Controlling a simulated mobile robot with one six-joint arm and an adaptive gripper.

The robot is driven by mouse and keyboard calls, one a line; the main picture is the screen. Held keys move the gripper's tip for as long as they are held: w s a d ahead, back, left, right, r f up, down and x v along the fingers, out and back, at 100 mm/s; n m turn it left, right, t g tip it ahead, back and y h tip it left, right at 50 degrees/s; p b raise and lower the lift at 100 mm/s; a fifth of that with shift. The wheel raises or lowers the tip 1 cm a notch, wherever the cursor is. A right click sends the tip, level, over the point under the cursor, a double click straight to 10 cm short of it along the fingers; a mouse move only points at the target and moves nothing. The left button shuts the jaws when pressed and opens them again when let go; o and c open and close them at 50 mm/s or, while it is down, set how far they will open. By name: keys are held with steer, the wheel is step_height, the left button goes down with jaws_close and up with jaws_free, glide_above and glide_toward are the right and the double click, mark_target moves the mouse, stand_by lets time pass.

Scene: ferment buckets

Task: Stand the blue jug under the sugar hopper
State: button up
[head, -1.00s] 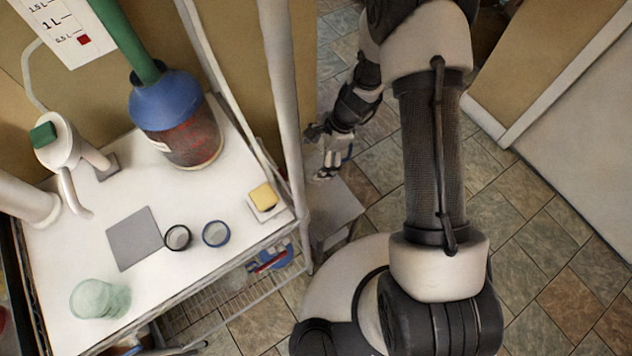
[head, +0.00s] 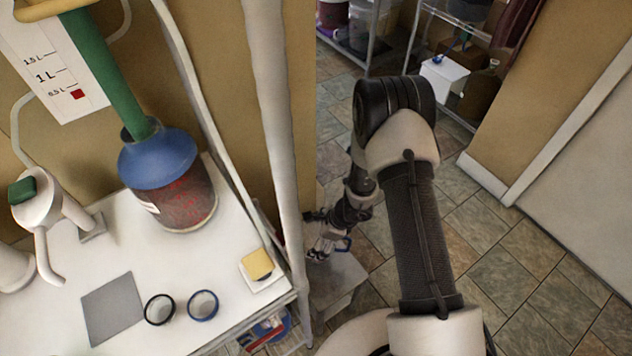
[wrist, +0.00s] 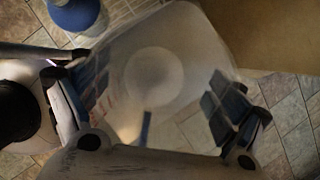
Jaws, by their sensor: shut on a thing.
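My gripper (head: 325,246) hangs low beside the white table, over a grey step stool. In the wrist view its blue-padded fingers (wrist: 165,100) are shut on a clear jug with red marks and a blue strip, which I take as the blue jug (wrist: 190,45). I cannot identify the sugar hopper for certain. A blue-topped vessel (head: 175,195) with dark red contents and a green tube stands on the table. A white spouted fixture (head: 42,212) with a green top is left of it.
The white table (head: 225,235) carries a grey square pad (head: 112,308), a black-rimmed cup (head: 160,309), a blue-rimmed cup (head: 203,305) and a yellow sponge (head: 257,264). A post stands at its right corner. The grey stool (head: 335,283) is beside it. Tiled floor lies open to the right.

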steer(key=f, duration=0.2)
steer(key=f+b, duration=0.1)
steer(key=f, duration=0.2)
steer(key=f+b, duration=0.1)
steer(key=f, duration=0.1)
steer(key=shift+w+f, duration=0.2)
steer(key=shift+w, duration=0.1)
steer(key=shift+f, duration=0.1)
steer(key=shift+f, duration=0.35)
steer(key=o, duration=0.9)
steer(key=shift+f, duration=0.1)
steer(key=p+v, duration=0.1)
steer(key=v, duration=0.3)
steer(key=p+v, duration=0.1)
steer(key=v, duration=0.4)
steer(key=a+p+v, duration=0.1)
steer(key=p+v, duration=0.1)
steer(key=v, duration=0.2)
steer(key=shift+s+r, duration=0.2)
steer(key=shift+r, duration=0.15)
